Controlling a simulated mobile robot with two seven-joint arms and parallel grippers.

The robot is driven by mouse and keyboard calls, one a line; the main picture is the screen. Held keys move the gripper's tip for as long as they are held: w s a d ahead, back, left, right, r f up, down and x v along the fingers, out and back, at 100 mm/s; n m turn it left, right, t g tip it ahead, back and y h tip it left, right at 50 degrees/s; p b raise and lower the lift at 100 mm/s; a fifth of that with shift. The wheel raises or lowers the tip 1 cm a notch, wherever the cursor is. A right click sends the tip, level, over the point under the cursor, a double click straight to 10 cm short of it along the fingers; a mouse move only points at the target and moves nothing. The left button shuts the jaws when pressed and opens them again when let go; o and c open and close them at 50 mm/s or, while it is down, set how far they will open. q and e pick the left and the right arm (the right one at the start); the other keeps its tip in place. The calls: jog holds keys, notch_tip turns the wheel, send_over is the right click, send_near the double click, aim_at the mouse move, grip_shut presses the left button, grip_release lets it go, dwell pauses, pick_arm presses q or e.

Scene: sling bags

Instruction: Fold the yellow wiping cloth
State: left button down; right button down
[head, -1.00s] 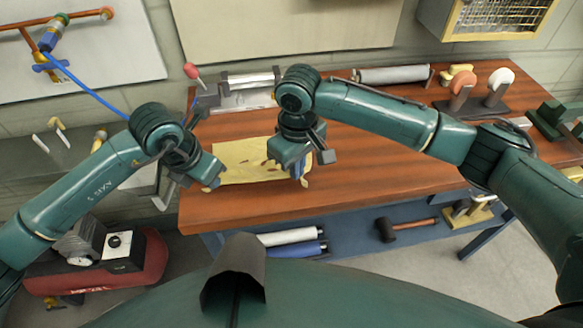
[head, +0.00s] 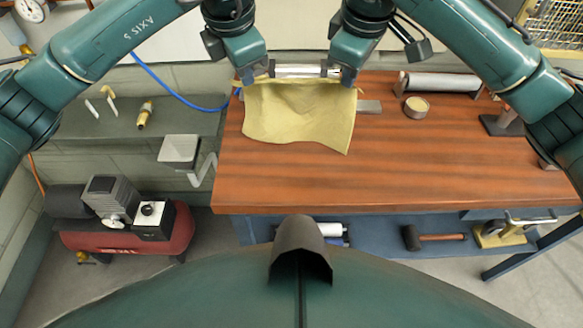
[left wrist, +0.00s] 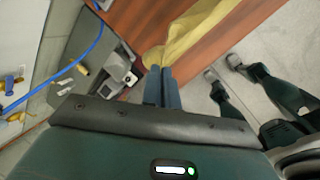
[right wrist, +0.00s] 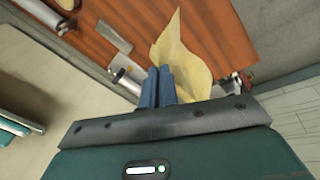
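The yellow cloth (head: 300,112) hangs spread between my two grippers in the head view, above the left part of the wooden bench. My left gripper (head: 247,78) is shut on its upper left corner. My right gripper (head: 348,80) is shut on its upper right corner. The lower edge hangs free and uneven, with a point at the lower right; I cannot tell whether it touches the bench. The cloth also shows beyond the closed fingers in the left wrist view (left wrist: 192,38) and the right wrist view (right wrist: 184,52).
A round tin (head: 416,106) and a grey roll (head: 440,82) stand toward the back. A side counter with a small grey platform (head: 180,150) is at left. A mallet (head: 432,238) lies on the lower shelf.

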pick_arm(q)
jog(key=shift+w+a+r, duration=0.1)
jog(key=shift+w+r, duration=0.1)
jog(key=shift+r, duration=0.3)
pick_arm(e)
jog(key=shift+w+d+r, duration=0.2)
jog(key=shift+r, duration=0.3)
pick_arm(q)
jog(key=shift+s+f, duration=0.1)
jog(key=shift+s, duration=0.05)
pick_arm(e)
jog(key=shift+s, duration=0.15)
